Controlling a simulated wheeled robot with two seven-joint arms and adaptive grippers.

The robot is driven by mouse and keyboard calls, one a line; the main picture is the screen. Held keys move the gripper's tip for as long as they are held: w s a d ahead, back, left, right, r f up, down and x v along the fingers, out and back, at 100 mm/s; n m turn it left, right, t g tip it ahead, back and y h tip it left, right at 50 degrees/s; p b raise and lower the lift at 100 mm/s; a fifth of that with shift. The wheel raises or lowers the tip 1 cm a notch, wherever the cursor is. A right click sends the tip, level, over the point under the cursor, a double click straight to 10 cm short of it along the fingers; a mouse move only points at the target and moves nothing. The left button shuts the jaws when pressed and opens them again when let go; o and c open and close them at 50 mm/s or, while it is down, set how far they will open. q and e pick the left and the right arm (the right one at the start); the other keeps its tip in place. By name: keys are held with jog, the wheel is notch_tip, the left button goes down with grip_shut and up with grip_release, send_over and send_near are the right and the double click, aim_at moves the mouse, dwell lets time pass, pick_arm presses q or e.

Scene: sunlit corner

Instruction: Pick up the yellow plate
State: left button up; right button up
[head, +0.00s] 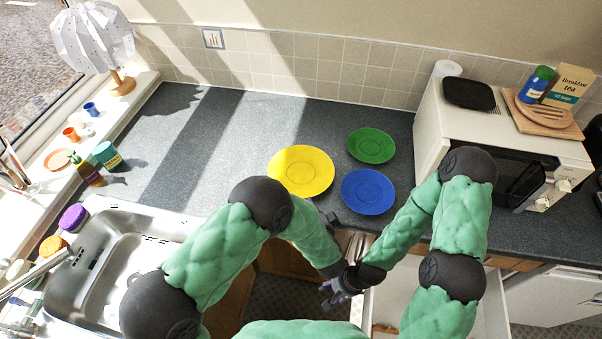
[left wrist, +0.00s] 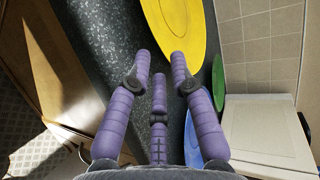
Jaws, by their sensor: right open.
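The yellow plate (head: 301,171) lies flat on the dark counter, left of the blue plate (head: 367,192) and green plate (head: 371,146). My right gripper (head: 336,291) is open and empty, lower, in front of the counter.
A white microwave (head: 482,135) stands right of the plates, with boards and a box on top. A steel sink (head: 125,255) is at the left. An open drawer (head: 400,290) is below the counter edge.

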pick_arm(q)
jog(key=w, duration=0.1)
jog(key=w+a+f, duration=0.1)
jog(key=w, duration=0.1)
jog(key=shift+a+f, duration=0.3)
jog(key=shift+f, duration=0.1)
jog(key=shift+w+f+b, duration=0.15)
jog(key=shift+w+b, duration=0.15)
jog(key=shift+w, duration=0.25)
grip_shut()
jog(key=shift+r, duration=0.2)
